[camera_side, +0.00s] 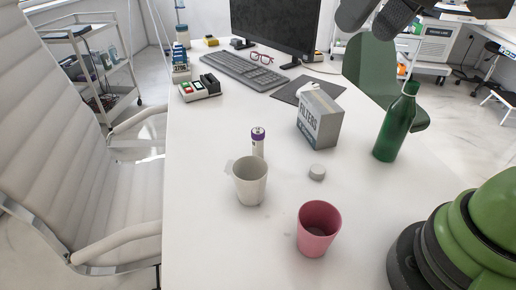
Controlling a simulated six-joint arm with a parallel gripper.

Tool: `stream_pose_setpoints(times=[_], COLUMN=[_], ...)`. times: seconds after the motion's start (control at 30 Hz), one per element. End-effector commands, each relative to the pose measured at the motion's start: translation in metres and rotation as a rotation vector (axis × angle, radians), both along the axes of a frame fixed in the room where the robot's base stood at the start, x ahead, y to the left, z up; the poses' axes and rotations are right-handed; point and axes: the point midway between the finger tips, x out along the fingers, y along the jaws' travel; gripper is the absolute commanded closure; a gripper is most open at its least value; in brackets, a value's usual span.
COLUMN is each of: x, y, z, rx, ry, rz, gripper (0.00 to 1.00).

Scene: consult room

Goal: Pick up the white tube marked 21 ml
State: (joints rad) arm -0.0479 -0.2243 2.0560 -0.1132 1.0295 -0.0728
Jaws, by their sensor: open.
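A slim white tube (258,148) with a purple top stands upright on the white table, just behind a white cup. The cup hides its lower part, and its marking is too small to read. My gripper (374,14) shows as dark grey fingers at the top edge, partly cut off by the frame. It is open, with nothing seen between its fingers, high up and well to the right of the tube.
Near the tube are the white cup (249,184), a pink cup (318,230), a small white round piece (317,172), a grey-white box (320,122) and a green bottle (396,128). A keyboard (243,71) and monitor (275,22) stand behind. The front left tabletop is clear.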

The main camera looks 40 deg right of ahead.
Motion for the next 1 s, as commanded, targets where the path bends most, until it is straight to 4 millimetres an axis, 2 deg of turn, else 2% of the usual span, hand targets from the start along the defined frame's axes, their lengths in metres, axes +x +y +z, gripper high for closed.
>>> stream_pose_setpoints(times=[0.03,0.1,0.27,0.4,0.5,0.6,0.7,1.0], x=[0.019,0.044,0.097,0.136,0.156,0.168,0.174,0.177], y=[0.002,0.005,0.012,0.020,0.025,0.029,0.031,0.033], z=[-0.005,-0.014,-0.046,-0.090,-0.124,-0.153,-0.173,-0.213], rx=[-0.015,-0.037,-0.087,-0.129,-0.158,-0.180,-0.195,-0.204], ry=[0.038,0.082,0.182,0.267,0.320,0.362,0.390,0.411], rz=[0.020,0.047,0.110,0.163,0.196,0.222,0.239,0.250], gripper=[0.37,0.37,0.37,0.37,0.37,0.37,0.37,0.37])
